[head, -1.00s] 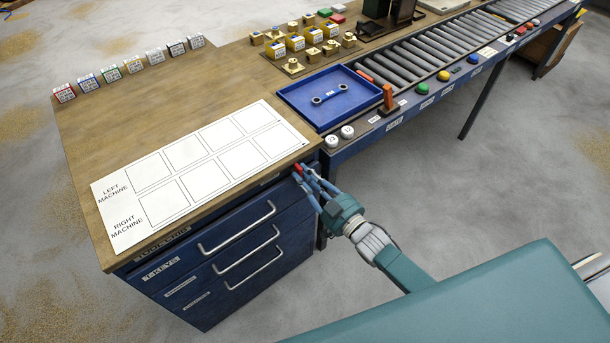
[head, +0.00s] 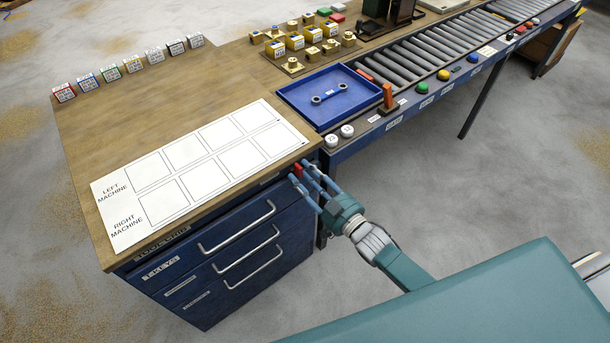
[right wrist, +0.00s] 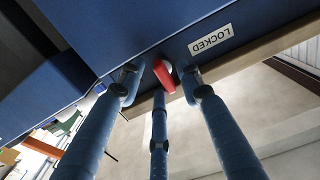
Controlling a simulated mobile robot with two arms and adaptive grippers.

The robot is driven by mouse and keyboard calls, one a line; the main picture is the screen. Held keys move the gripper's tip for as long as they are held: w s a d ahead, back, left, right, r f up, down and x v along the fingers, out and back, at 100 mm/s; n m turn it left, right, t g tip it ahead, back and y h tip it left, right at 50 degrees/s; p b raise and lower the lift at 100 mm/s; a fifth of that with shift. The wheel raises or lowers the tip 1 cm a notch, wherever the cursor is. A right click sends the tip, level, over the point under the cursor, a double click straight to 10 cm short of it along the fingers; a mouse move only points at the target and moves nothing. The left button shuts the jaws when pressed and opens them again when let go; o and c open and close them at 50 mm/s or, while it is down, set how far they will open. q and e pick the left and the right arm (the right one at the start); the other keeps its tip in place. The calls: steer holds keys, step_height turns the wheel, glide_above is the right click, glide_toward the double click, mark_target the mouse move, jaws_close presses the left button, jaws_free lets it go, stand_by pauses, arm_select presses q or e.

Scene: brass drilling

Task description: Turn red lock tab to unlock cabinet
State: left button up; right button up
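The red lock tab (right wrist: 165,76) sits on the blue front of the cabinet (right wrist: 95,35), beside a white label reading LOCKED (right wrist: 211,39) that appears upside down in the right wrist view. In the head view the tab (head: 298,171) shows as a small red piece at the cabinet's upper right corner. My right gripper (right wrist: 160,80) has its three fingers spread around the tab, one on each side and one in front of its lower end. Gaps show beside the tab; contact with the front finger is unclear. It also shows in the head view (head: 308,185). My left gripper is not in view.
The cabinet has drawers with metal handles (head: 238,228) below a wooden top holding a white layout sheet (head: 200,165). A blue tray (head: 300,105) with a wrench-like tool, an orange upright piece (head: 387,97) and a roller conveyor (head: 430,55) lie beyond. Open floor lies to the right.

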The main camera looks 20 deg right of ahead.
steer(key=v, duration=1.2)
steer(key=s+d+f+m+g+h, duration=0.1)
steer(key=s+d+f+g+h, duration=0.2)
steer(key=s+f, duration=0.8)
steer(key=s+d+f+m+g+h, duration=0.1)
steer(key=s+f+g+h, duration=0.3)
steer(key=f, duration=1.5)
steer(key=s+a+f+g, duration=0.1)
steer(key=s+f+g, duration=0.3)
steer(key=s, duration=0.8)
steer(key=s+a+f+g, duration=0.1)
steer(key=s+f+g, duration=0.4)
steer(key=s+f, duration=0.4)
steer(key=s, duration=0.3)
steer(key=shift+a+n+y, duration=0.2)
steer(key=shift+n+y, duration=0.1)
steer(key=shift+y, duration=0.1)
